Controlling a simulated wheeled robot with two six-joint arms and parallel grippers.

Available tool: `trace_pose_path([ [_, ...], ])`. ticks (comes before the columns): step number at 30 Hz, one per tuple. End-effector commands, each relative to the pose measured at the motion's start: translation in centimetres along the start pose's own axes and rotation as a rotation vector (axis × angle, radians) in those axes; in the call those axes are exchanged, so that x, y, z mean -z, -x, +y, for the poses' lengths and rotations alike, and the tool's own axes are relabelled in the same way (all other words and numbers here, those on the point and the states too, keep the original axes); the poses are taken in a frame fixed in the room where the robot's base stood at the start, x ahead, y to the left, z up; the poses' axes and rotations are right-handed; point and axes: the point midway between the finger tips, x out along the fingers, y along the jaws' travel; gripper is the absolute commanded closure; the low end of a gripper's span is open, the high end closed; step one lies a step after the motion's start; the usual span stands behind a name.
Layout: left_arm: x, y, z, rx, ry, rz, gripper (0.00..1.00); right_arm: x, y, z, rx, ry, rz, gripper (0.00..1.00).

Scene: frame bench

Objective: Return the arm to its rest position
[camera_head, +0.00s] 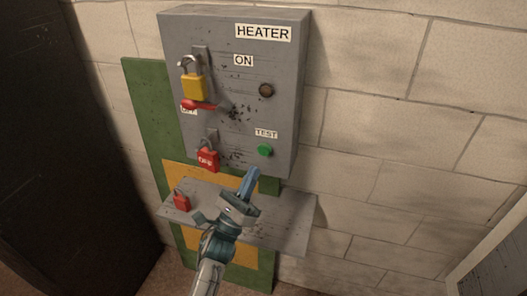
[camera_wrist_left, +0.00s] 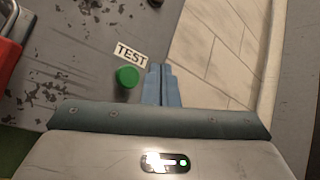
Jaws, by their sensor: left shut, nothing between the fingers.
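My left gripper (camera_head: 250,183) is shut and empty, its blue fingers together in front of the lower right part of the grey heater box (camera_head: 225,60). The button also shows in the head view (camera_head: 265,150), above the fingertips. My right gripper is not in view.
A yellow padlock (camera_head: 194,87) and a red padlock (camera_head: 208,159) hang on the box. A grey shelf (camera_head: 290,225) below holds another red padlock (camera_head: 182,200). A dark panel (camera_head: 60,150) stands left. The brick wall to the right is clear.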

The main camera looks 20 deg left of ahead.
Motion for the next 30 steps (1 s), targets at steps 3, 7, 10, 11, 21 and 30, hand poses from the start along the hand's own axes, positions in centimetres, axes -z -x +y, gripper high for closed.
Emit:
trace_pose_path([
  [3,0.0,0.0,0.0,0.000,0.000,0.000,1.00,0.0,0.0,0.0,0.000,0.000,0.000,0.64],
  [7,0.0,0.0,0.0,0.000,0.000,0.000,1.00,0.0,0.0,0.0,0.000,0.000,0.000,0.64],
  [10,0.0,0.0,0.0,0.000,0.000,0.000,1.00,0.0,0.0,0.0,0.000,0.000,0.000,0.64],
  [11,0.0,0.0,0.0,0.000,0.000,0.000,1.00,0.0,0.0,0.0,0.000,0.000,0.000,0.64],
  [21,0.1,0.6,0.8,-0.055,0.066,0.028,1.00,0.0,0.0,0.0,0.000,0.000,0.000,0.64],
  [30,0.5,7.1,6.6,-0.582,0.677,0.135,1.00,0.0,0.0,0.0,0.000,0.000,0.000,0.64],
])
